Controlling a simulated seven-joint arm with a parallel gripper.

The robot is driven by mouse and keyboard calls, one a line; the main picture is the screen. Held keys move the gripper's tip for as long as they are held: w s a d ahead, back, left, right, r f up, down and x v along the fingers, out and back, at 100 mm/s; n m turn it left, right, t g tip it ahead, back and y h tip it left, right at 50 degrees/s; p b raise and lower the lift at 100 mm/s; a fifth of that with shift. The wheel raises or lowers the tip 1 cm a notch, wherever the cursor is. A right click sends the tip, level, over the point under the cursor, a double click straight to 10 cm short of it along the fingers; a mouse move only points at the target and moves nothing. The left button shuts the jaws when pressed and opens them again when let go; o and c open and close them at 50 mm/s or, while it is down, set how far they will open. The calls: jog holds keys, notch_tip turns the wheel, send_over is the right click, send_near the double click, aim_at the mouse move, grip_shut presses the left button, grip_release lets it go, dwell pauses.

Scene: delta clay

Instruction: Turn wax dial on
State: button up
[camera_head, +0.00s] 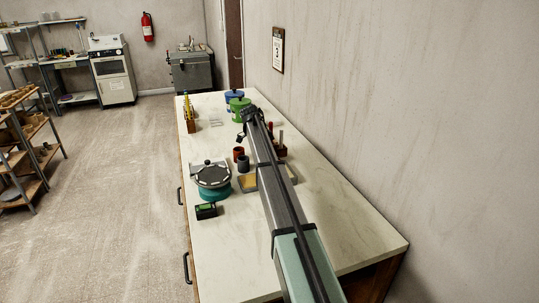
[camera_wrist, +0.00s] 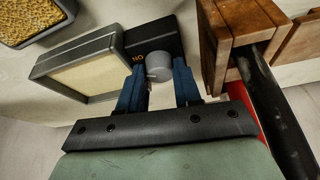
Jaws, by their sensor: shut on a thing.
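The wax dial (camera_wrist: 158,64) is a round grey knob on a black block (camera_wrist: 150,38) in the wrist view. The letters "ON" show upside down at its upper left; I cannot tell which way the dial is turned. The block adjoins a grey frame around a pale yellow wax panel (camera_wrist: 88,78). My gripper (camera_wrist: 159,76) has one blue finger on each side of the dial and is shut on it.
A wooden block (camera_wrist: 235,35) stands close right of my gripper, with a dark handle beside it.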

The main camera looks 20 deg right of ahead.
dwell(0.4)
jog(key=o, duration=1)
jog(key=shift+s, duration=0.1)
jog(key=shift+s, duration=0.1)
